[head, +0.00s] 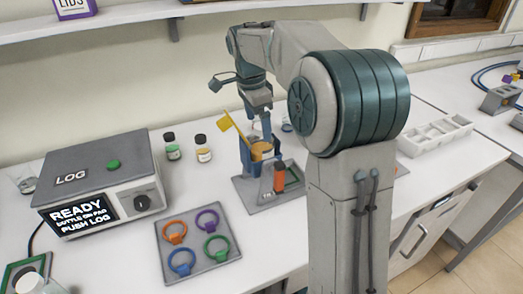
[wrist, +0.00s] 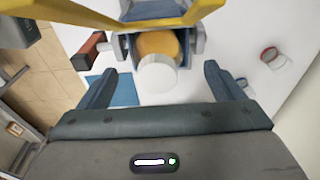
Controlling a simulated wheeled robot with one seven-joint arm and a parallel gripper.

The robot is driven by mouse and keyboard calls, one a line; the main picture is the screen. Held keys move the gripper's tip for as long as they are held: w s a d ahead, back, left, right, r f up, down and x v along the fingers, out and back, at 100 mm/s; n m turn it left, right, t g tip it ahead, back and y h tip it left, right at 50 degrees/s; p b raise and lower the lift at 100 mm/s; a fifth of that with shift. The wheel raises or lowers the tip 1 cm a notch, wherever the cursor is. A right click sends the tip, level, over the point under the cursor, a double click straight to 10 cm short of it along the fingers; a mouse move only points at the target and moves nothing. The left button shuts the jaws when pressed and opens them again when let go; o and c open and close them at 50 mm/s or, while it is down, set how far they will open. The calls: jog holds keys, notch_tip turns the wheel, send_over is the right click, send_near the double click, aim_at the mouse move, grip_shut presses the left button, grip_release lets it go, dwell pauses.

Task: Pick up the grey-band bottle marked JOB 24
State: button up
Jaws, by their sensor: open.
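I cannot identify the grey-band bottle or read any JOB 24 mark. A green-band bottle (head: 172,147) and a yellow-band bottle (head: 203,149), both dark-capped, stand upright left of the test stand (head: 262,197). A small glass item (head: 287,123), partly hidden, stands behind the stand. My gripper (wrist: 160,72) is open above the stand, its fingers spread apart. In the wrist view, a pale round-topped item (wrist: 157,74) against an orange round part (wrist: 158,43) shows between the fingers. I cannot tell how far below it is.
A yellow lever (head: 223,122) rises from the stand. A LOG box (head: 100,180) reads "READY, BOTTLE ON PAD, PUSH LOG". A grey tray (head: 199,246) holds several coloured rings. A white compartment tray (head: 436,134) lies right of my arm. A red-rimmed glass (wrist: 272,58) shows in the wrist view.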

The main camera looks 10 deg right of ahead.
aim_at(261, 137)
jog(key=shift+s+d+f+p, duration=0.1)
jog(key=shift+d+f+p, duration=0.1)
jog(key=shift+f, duration=0.8)
jog(key=shift+d+f+p, duration=0.1)
jog(key=shift+f+p, duration=0.05)
jog(key=shift+f, duration=0.8)
jog(key=shift+s+d+f+p, duration=0.1)
jog(key=shift+d+f+p, duration=0.1)
jog(key=shift+f, duration=0.8)
jog(key=c, duration=1.3)
jog(key=shift+w, duration=0.1)
jog(key=shift+c, duration=1)
jog(key=shift+r, duration=0.15)
